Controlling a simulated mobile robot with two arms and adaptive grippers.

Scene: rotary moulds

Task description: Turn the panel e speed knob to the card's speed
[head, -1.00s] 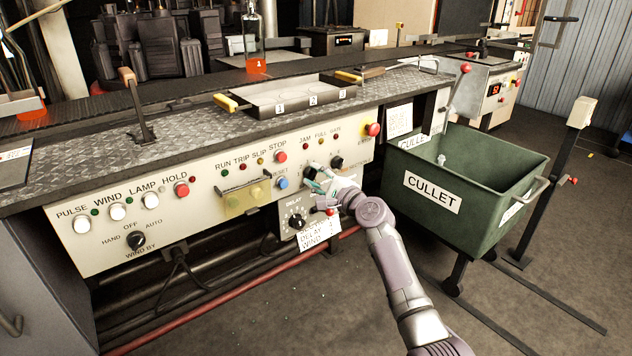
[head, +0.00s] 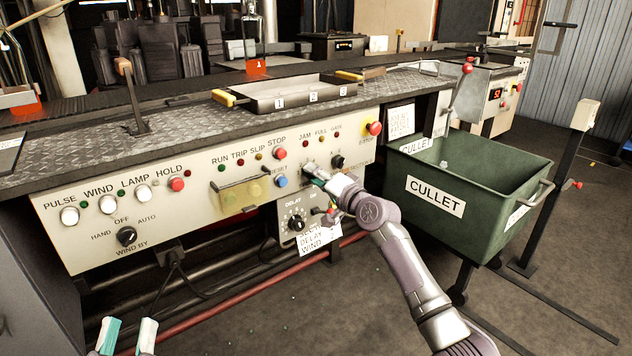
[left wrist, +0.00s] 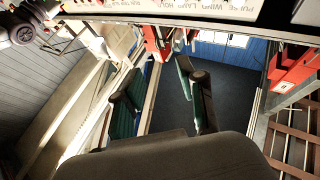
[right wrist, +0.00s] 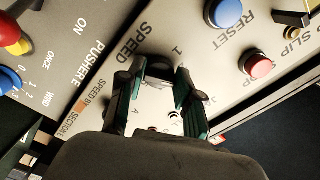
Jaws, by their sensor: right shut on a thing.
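My right gripper (head: 314,178) is at the cream control panel (head: 215,215), under the jam, full and gate lamps. In the right wrist view its fingers (right wrist: 158,82) close at the SPEED label (right wrist: 130,42), on the speed knob (right wrist: 157,66). The fingers hide most of the knob, and its pointer cannot be read. A white card (head: 322,240) with lines including DELAY and WIND hangs below the delay dial (head: 296,222); any speed on it is unreadable. My left gripper (head: 127,337) is open and empty, low at the left, apart from the panel.
Another black knob (head: 338,161) sits right of my right gripper, and a blue reset button (head: 281,182) sits left. A yellow guard (head: 242,195) sticks out further left. The green cullet bin (head: 465,200) stands at right, near my right arm.

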